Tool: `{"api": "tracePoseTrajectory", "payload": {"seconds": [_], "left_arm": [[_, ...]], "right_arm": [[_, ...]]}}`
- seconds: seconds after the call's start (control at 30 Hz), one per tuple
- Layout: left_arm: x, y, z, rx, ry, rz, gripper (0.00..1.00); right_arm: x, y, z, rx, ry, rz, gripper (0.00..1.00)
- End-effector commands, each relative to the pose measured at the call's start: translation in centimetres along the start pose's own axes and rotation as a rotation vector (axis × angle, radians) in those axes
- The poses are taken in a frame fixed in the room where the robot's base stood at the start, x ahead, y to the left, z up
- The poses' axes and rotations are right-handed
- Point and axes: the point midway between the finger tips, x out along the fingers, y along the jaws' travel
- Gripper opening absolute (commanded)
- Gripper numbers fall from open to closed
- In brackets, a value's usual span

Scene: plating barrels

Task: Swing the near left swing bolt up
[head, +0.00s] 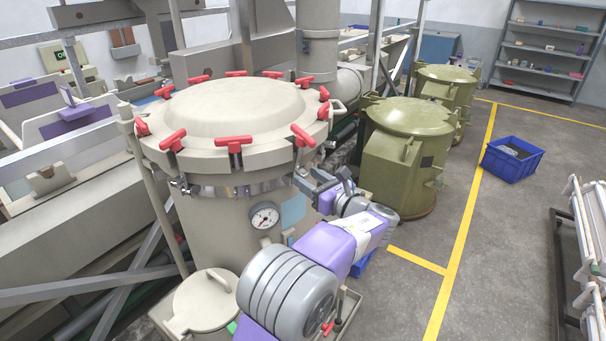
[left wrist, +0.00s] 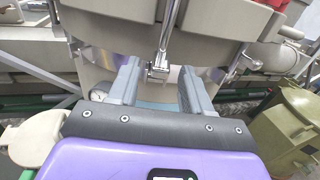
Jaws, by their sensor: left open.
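A beige round vessel (head: 220,220) with a domed lid (head: 232,103) stands in the head view. Red T-handled swing bolts ring the lid; near-side handles include the near left one (head: 172,140), the near middle one (head: 235,146) and the near right one (head: 303,136). These handles sit at the lid rim. My left gripper (head: 332,190) is open beside the vessel's right side, below the rim. In the left wrist view, a metal bolt rod (left wrist: 165,40) hangs down near the gap between my open fingers (left wrist: 160,88); contact cannot be told. My right gripper is not in view.
A pressure gauge (head: 265,215) is on the vessel's front. A small round lid (head: 207,300) stands low in front. Olive-green barrels (head: 405,150) stand to the right. A blue crate (head: 512,160) sits on open floor beyond a yellow line.

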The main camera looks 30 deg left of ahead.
Motion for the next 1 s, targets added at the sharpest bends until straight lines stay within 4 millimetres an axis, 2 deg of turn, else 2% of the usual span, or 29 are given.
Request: {"api": "tracePoseTrajectory", "payload": {"seconds": [0.03, 0.2, 0.53, 0.87, 1.0], "left_arm": [[0.9, 0.1, 0.0, 0.001, 0.001, 0.002, 0.49], [2.5, 0.0, -0.1, 0.000, 0.002, 0.000, 0.49], [3.0, 0.0, -0.1, 0.001, 0.002, -0.002, 0.49], [3.0, 0.0, -0.1, 0.001, 0.003, -0.002, 0.00], [2.9, 0.0, -0.1, 0.001, 0.003, -0.002, 0.00]], "right_arm": [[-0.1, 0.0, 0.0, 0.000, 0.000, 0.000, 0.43], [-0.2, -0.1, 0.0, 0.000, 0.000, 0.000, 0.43], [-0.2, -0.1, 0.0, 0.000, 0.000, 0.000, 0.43], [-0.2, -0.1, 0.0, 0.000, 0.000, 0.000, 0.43], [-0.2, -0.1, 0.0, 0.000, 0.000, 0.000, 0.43]]}}
